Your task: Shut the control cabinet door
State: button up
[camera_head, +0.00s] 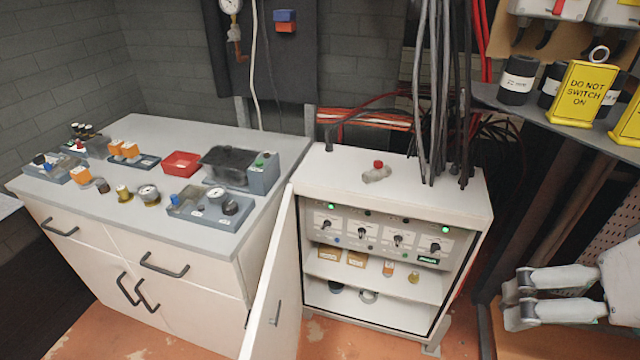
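The control cabinet (462,232) is a white box standing on the floor at centre right. Its front is open, showing a panel of switches and two shelves. Its white door (272,290) hangs on the left side and is swung wide open toward the camera, seen nearly edge-on. A dark handle (277,312) shows on the door's face. The door's bottom is cut off by the frame. My gripper (516,299) is at the right edge, right of the cabinet and apart from it and the door. Its two fingers point left with a gap between them, and nothing shows in it.
A drawer unit (105,245) with parts on top stands left of the door, very close to it. A shelf (545,118) with yellow signs is above my gripper at right. Cables (432,90) hang onto the cabinet top. Some floor shows in front of the cabinet.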

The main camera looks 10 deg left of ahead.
aim_at(280, 279)
jog(key=k+j+u, duration=0.1)
jog(key=j, duration=0.2)
jog(key=k+j, duration=0.15)
jog(key=k+j+u, duration=0.15)
jog(key=j, duration=0.55)
jog(key=i+j+u, duration=0.1)
jog(key=k+j, duration=0.1)
jog(key=k, duration=0.2)
jog(key=k+j+u, duration=0.1)
jog(key=k, duration=0.15)
